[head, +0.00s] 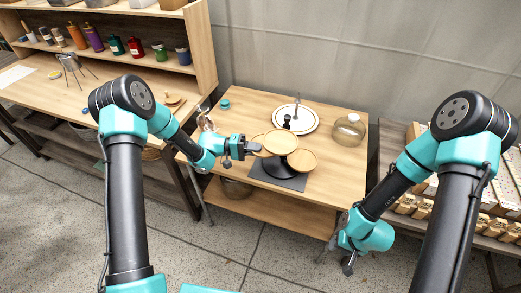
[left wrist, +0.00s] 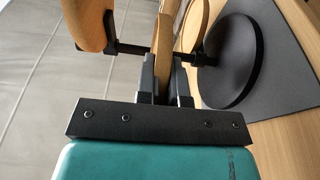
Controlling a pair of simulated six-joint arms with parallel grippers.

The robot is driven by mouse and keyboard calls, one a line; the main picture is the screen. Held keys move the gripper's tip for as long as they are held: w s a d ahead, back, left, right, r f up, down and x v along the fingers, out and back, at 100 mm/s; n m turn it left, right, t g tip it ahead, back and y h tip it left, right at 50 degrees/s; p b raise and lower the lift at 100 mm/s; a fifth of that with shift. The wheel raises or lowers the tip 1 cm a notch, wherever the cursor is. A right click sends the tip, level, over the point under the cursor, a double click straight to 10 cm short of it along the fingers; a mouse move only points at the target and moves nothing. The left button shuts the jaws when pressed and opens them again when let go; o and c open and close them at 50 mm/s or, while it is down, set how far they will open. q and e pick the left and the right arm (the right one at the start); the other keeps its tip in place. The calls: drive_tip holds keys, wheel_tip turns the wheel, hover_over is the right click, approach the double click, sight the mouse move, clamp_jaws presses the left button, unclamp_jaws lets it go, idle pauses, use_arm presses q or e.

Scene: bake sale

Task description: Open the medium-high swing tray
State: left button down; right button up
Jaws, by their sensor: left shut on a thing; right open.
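A tiered stand with round wooden swing trays and a black round base (head: 283,168) stands on the table. The top tray (head: 281,141) is in the middle, a lower tray (head: 303,159) sticks out to the right, and the medium-high tray (head: 259,141) shows at the left. My left gripper (head: 253,148) is at the left tray's edge. In the left wrist view its fingers (left wrist: 163,75) are shut on the medium-high tray (left wrist: 164,45), between two other wooden trays. My right gripper (head: 338,256) is open and empty, low beside the table's front right corner.
The stand's dark mat (head: 292,182) lies on the wooden table (head: 335,178). A shelf bench (head: 40,95) stands left and a rack of small goods (head: 410,205) right.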

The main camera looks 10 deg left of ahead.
use_arm(q)
drive_tip(key=c, duration=1.2)
unclamp_jaws()
drive_tip(key=shift+c, duration=0.2)
drive_tip(key=a, duration=1.7)
drive_tip(key=shift+a, duration=0.2)
drive_tip(key=shift+s, duration=0.15)
